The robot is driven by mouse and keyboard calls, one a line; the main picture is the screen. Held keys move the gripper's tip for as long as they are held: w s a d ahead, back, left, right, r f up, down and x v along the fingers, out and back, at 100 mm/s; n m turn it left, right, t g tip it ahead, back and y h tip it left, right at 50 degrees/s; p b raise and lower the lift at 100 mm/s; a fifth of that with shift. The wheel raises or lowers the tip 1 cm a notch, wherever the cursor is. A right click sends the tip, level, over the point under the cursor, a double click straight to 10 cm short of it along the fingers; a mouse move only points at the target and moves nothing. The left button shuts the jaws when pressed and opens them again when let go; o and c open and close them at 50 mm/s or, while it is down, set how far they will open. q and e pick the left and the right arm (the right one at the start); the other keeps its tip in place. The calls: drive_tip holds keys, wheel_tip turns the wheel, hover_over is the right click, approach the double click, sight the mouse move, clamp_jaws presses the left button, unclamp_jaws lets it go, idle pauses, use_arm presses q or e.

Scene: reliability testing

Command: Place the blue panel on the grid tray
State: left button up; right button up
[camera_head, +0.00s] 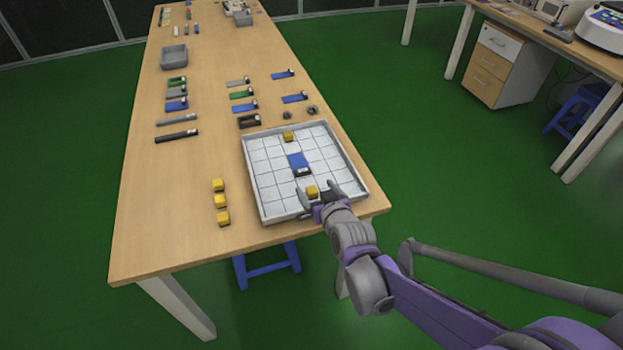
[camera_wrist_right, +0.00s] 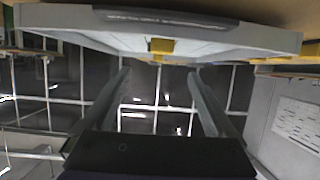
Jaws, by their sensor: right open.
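The white grid tray (camera_head: 262,205) lies at the near end of the table. A blue panel (camera_head: 298,160) with a dark end lies flat near the tray's middle. One yellow block (camera_head: 288,136) sits beyond it and another yellow block (camera_head: 312,191) sits at the near side. My right gripper (camera_head: 318,193) is open at the tray's near edge, its fingers on either side of the near yellow block. I cannot tell whether they touch it. The wrist view shows the right gripper (camera_wrist_right: 160,82) with fingers apart and a yellow block (camera_wrist_right: 160,46) beyond the fingertips. My left gripper is not in view.
Several yellow blocks (camera_head: 221,201) stand in a column left of the tray. Other blue panels (camera_head: 294,97), green and grey panels, dark bars (camera_head: 177,136) and a grey bin (camera_head: 174,57) lie farther back. Bare tabletop (camera_head: 165,220) is at the near left.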

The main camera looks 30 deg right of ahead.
drive_tip(key=shift+v, duration=0.8)
drive_tip(key=s+a+f+n+g+y, duration=0.1)
drive_tip(key=s+a+f+g, duration=0.2)
drive_tip(key=s+a, duration=0.3)
drive_tip(key=s+a+f+n+g+y, duration=0.1)
drive_tip(key=s+a+g, duration=0.4)
drive_tip(key=s, duration=0.9)
wheel_tip(320, 180, down, 2)
drive_tip(key=shift+a+f+n+y, duration=0.1)
drive_tip(key=shift+a+n+y, duration=0.2)
drive_tip(key=shift+a+y, duration=0.3)
